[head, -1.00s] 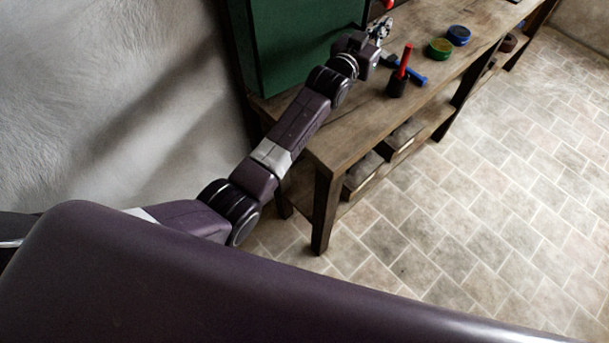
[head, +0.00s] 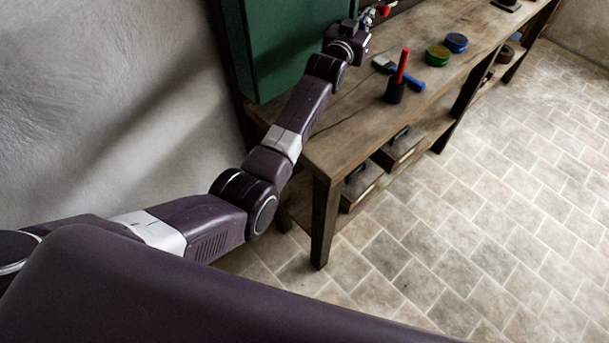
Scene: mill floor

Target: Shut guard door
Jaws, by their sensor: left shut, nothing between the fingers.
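A green panel (head: 262,52), seemingly the guard door or its housing, stands at the back left of the workbench, against the wall. Its top is cut off by the frame, so I cannot tell how far the door stands open. My left gripper (head: 369,15) is at the top of the head view, to the right of the panel, above the bench. It is shut and empty. A small red part (head: 384,9) shows right beside its fingers; I cannot tell whether they touch. My right gripper is out of view.
Boxes (head: 362,187) sit on the lower shelf. The tiled floor (head: 480,220) at right is clear.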

